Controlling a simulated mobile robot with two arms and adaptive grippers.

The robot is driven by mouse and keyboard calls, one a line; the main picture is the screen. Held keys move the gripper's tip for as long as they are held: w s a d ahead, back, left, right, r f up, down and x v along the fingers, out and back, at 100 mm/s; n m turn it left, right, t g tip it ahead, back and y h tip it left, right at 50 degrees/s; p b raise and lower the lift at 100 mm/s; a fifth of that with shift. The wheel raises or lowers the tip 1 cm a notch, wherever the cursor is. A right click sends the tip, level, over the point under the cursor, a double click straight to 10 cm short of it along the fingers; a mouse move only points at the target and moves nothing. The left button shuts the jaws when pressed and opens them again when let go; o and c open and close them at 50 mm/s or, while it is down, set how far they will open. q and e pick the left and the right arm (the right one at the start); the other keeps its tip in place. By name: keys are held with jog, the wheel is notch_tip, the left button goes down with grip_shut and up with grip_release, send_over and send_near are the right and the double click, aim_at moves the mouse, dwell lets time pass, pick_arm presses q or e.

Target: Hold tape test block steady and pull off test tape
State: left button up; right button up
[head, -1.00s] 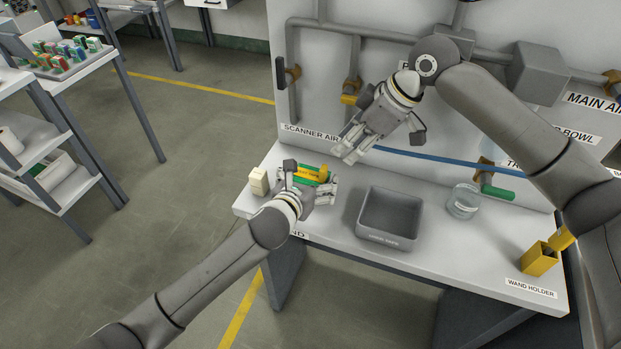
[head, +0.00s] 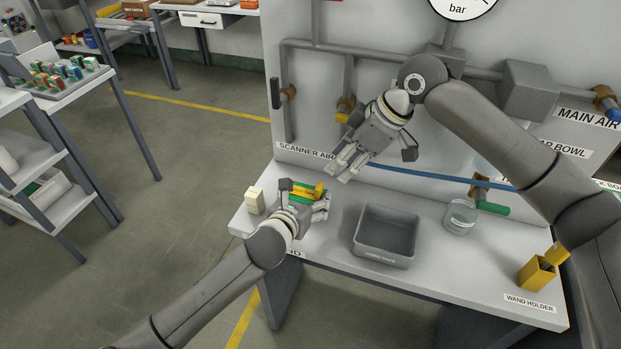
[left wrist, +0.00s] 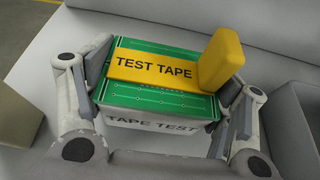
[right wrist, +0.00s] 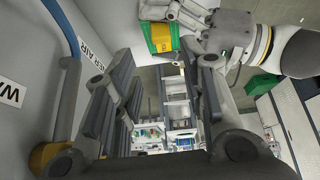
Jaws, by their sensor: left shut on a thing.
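The tape test block (left wrist: 160,122) has a white body and a green top. The yellow test tape (left wrist: 155,68) lies flat across the top, with a thick yellow tab (left wrist: 221,60) standing up at its right end. My left gripper (head: 312,203) is shut on the block's sides, at the bench's left end; its fingers flank the block in the left wrist view. My right gripper (head: 347,172) is open and empty, above and to the right of the block, near the back panel. In the right wrist view, its spread fingers (right wrist: 165,85) have nothing between them, and the block (right wrist: 161,37) shows beyond.
A cream block (head: 254,201) stands left of my left gripper. A grey bin (head: 362,247), a clear jar (head: 460,216) and a yellow wand holder (head: 536,274) stand to the right. A blue hose (head: 440,178) crosses the panel behind my right gripper.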

aim_at(320, 184)
jog(key=w+a+r+n+g+h, duration=0.1)
jog(key=a+r+n+h, duration=0.15)
jog(key=n, duration=0.85)
jog(key=w+a+r+n+g+h, duration=0.1)
jog(key=a+n+h, duration=0.15)
jog(key=n, duration=0.85)
notch_tip(320, 184, down, 12)
jog(key=shift+r, duration=0.1)
jog(key=shift+d, duration=0.1)
grip_shut()
